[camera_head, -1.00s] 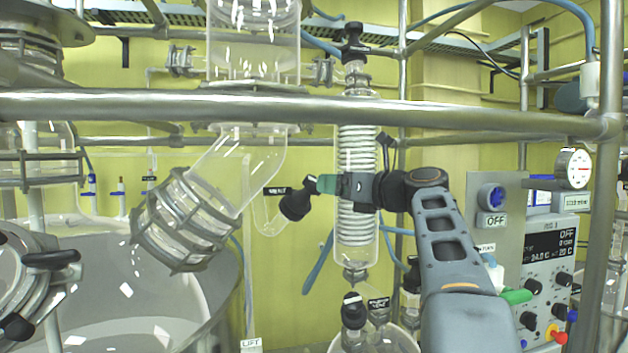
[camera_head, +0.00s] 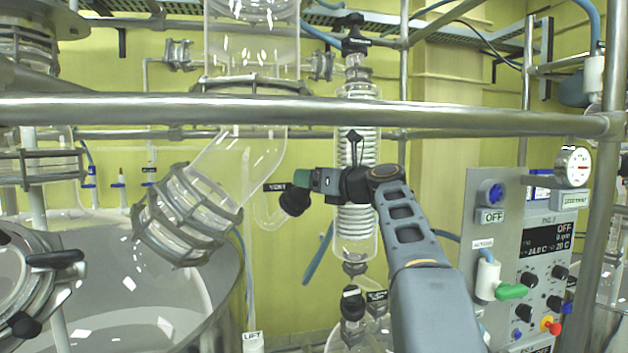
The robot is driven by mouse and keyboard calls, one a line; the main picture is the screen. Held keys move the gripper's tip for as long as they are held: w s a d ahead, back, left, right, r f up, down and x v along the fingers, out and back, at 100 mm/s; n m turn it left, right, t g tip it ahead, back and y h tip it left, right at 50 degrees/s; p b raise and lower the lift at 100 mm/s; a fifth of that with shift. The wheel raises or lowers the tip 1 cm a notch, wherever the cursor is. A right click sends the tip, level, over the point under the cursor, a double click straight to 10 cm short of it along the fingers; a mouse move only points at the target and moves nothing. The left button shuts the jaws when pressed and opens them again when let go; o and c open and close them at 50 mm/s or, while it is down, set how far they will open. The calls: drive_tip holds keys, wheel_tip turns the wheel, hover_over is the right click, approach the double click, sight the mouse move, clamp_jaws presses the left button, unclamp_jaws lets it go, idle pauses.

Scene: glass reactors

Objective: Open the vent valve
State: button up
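A black knob (camera_head: 293,203) sits at the end of a curved clear glass side arm (camera_head: 264,212), left of the coil condenser. A small black label (camera_head: 274,187) is just above it, its text partly covered and not legible to me. My gripper (camera_head: 300,179), with teal fingertips, reaches in from the right, over the top of the knob. It overlaps the knob in the picture; I cannot tell whether it touches it. The gap between the fingers is not clear. More black caps (camera_head: 353,304) show low down on the glassware, by another dark label.
A steel rail (camera_head: 300,109) crosses in front above my arm. The glass coil condenser (camera_head: 355,225) stands behind my wrist. A large vessel (camera_head: 190,300) is at lower left.

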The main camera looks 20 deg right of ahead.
drive_tip(key=c, duration=0.7)
drive_tip(key=shift+c, duration=0.2)
drive_tip(key=shift+n, duration=0.3)
drive_tip(key=n+g+y+p, duration=0.2)
drive_tip(key=n+y, duration=0.1)
drive_tip(key=n, duration=0.2)
drive_tip(key=shift+y, duration=0.4)
drive_tip(key=n+g+y, duration=0.1)
drive_tip(key=n+g, duration=0.1)
drive_tip(key=n, duration=0.1)
drive_tip(key=n+g+y, duration=0.2)
drive_tip(key=n, duration=0.2)
drive_tip(key=shift+g, duration=0.4)
drive_tip(key=shift+n+g, duration=0.3)
drive_tip(key=shift+n, duration=0.1)
drive_tip(key=o, duration=0.9)
